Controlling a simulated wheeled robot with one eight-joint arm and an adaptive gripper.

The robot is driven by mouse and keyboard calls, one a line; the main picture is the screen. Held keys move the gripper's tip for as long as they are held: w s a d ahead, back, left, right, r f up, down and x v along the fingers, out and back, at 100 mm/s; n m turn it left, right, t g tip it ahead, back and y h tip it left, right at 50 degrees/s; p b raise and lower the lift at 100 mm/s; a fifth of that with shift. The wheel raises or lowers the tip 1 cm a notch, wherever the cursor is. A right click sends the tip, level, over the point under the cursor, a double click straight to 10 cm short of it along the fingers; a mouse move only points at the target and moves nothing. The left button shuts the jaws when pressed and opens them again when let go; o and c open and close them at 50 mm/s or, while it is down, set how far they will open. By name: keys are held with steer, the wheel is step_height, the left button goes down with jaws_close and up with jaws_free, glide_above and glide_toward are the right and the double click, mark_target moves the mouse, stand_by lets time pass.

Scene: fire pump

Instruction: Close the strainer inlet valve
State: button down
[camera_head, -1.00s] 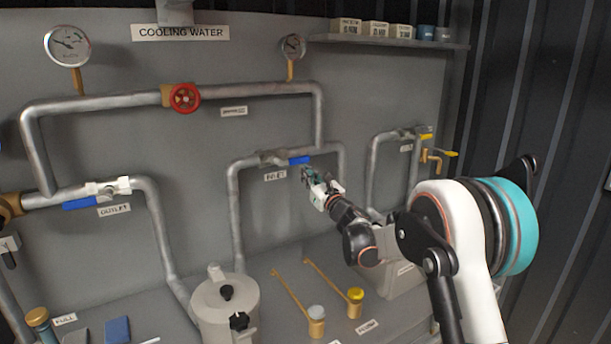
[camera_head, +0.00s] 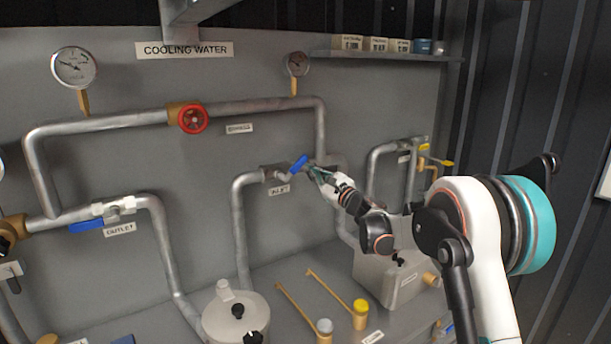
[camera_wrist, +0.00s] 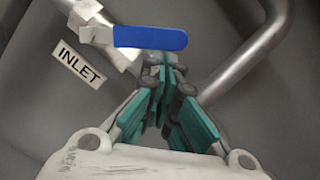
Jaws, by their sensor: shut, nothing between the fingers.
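The inlet valve (camera_head: 276,173) sits on the pipe above the INLET label (camera_head: 279,190). Its blue lever (camera_head: 299,163) slants up to the right in the head view. In the wrist view the blue lever (camera_wrist: 150,38) lies across the top, with the label (camera_wrist: 80,65) to its lower left. My gripper (camera_head: 315,172) is just right of and below the lever. Its teal fingers (camera_wrist: 165,75) are shut and empty, with the tips at the lever's lower edge near its free end. I cannot tell whether they touch it.
The outlet valve's blue lever (camera_head: 86,226) lies along its pipe at the left. The red bypass wheel (camera_head: 192,118) is higher up. A strainer pot (camera_head: 236,316) and a yellow-capped fitting (camera_head: 360,312) stand below. A pipe (camera_wrist: 250,55) runs close to the right of my fingers.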

mark_target(302, 156)
steer(key=r, duration=0.1)
steer(key=a+r+p, duration=0.1)
steer(key=s+r+p, duration=0.1)
steer(key=r, duration=0.1)
steer(key=shift+a, duration=0.2)
steer(key=shift+s+a+r+p, duration=0.4)
steer(key=shift+s+a+r, duration=0.2)
steer(key=shift+a+r, duration=0.35)
